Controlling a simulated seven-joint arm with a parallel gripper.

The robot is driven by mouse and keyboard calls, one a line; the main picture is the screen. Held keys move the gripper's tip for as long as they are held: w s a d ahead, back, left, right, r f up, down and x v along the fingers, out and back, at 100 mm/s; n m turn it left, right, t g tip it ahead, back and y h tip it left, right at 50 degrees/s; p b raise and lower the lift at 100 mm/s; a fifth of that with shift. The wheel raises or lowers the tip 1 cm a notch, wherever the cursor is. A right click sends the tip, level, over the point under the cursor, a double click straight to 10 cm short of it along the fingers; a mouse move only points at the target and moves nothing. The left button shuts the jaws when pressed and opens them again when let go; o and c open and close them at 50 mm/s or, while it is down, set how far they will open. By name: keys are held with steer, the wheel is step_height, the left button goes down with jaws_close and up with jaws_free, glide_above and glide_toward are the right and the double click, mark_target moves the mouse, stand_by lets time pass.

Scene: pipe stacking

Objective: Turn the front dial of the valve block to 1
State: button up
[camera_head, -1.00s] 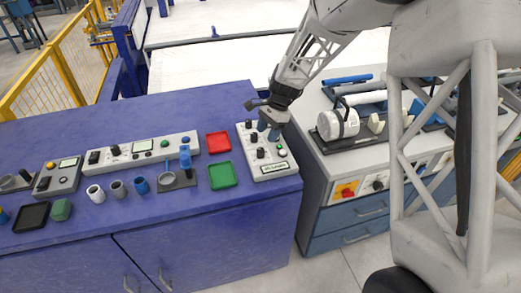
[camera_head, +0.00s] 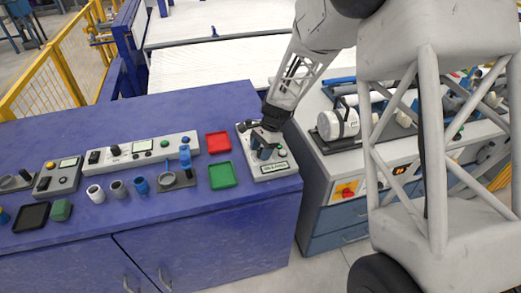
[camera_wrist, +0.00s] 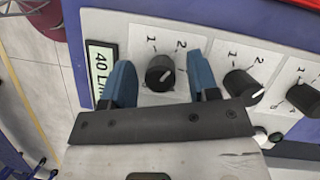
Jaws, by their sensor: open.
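The valve block (camera_head: 273,173) is a white panel at the right end of the blue bench, with several black dials and a label on its front end. In the wrist view, the front dial (camera_wrist: 160,72) is the black knob closest to the label (camera_wrist: 101,72). Printed 1 and 2 stand above it; its white mark is small and I cannot tell its setting surely. My gripper (camera_wrist: 161,78) is open, with one blue finger on each side of this dial and gaps visible. In the head view, my gripper (camera_head: 261,150) is low over the block and hides part of it.
A second dial (camera_wrist: 242,86) stands close to the right finger, and a third (camera_wrist: 304,98) lies beyond it. Red (camera_head: 218,141) and green (camera_head: 222,175) trays lie left of the block. A side bench with a white cylinder (camera_head: 338,123) is to the right.

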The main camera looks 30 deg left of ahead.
steer(key=c, duration=0.9)
steer(key=n+h, duration=0.2)
steer(key=n, duration=0.3)
steer(key=n+h, duration=0.1)
steer(key=n, duration=0.2)
steer(key=n+h, duration=0.1)
steer(key=n, duration=0.3)
steer(key=shift+t, duration=0.3)
steer(key=shift+h, duration=0.3)
